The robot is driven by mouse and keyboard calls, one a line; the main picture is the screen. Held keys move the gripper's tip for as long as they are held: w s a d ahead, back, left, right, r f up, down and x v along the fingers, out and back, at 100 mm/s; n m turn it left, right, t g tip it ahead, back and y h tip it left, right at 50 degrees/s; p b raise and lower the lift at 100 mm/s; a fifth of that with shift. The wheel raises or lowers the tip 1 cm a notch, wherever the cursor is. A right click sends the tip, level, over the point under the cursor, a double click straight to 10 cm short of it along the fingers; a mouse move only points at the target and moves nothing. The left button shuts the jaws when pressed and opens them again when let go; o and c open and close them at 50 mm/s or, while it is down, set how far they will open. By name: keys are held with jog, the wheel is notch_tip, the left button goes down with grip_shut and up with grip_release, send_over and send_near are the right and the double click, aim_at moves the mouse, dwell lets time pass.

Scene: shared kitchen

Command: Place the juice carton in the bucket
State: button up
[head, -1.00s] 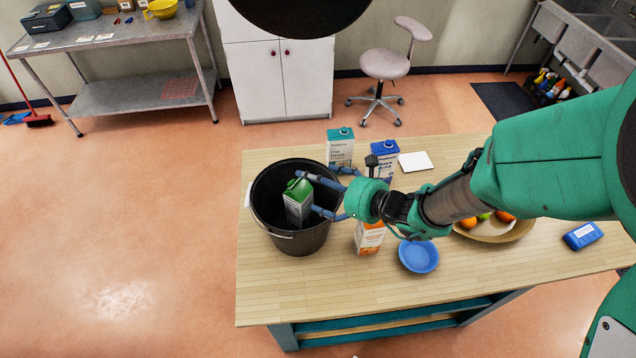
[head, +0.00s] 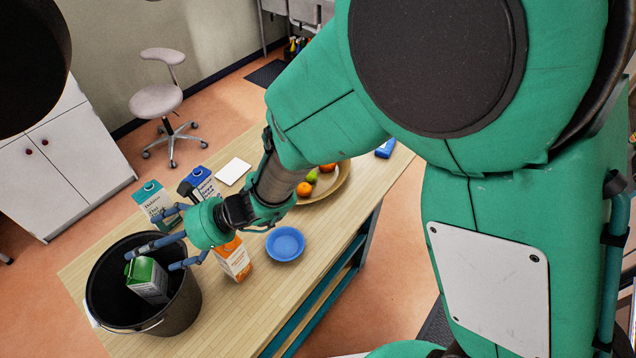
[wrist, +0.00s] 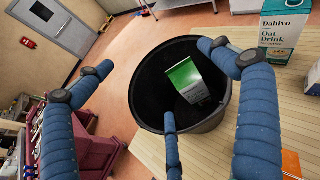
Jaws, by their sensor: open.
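A green-topped carton (head: 147,281) is inside the black bucket (head: 185,308), tilted; its lower end is hidden. It also shows in the wrist view (wrist: 187,80), lying against the inside of the bucket. I cannot read its label. My gripper (head: 151,261) is over the bucket with its blue fingers spread. In the wrist view the fingers are apart and nothing is between them; the carton shows beyond them. An orange-and-white carton (head: 235,260) stands on the table to the right of the bucket, partly behind my gripper.
A teal oat drink carton (head: 153,200) and a blue carton (head: 201,180) stand behind the bucket. A blue bowl (head: 285,243), a fruit bowl (head: 325,186) and a white card (head: 234,170) are on the table (head: 258,310). Its front strip is clear.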

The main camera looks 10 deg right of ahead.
jog(key=s+d+r+n+t+h, duration=0.2)
jog(key=d+r+n+h, duration=0.2)
jog(key=d, duration=1.3)
jog(key=s+d+r+n+t+h, duration=0.2)
jog(key=d+r+n+h, duration=0.2)
jog(key=d, duration=1.3)
jog(key=s+d+r+n+t+h, duration=0.2)
jog(key=d+r+n+h, duration=0.3)
jog(key=d, duration=1.3)
notch_tip(320, 180, up, 4)
jog(key=n, duration=0.2)
jog(key=shift+s+r+n, duration=0.25)
jog(key=shift+s+n, duration=0.1)
jog(key=shift+n, duration=0.05)
notch_tip(320, 180, down, 10)
jog(key=b, duration=1)
jog(key=shift+f, duration=0.2)
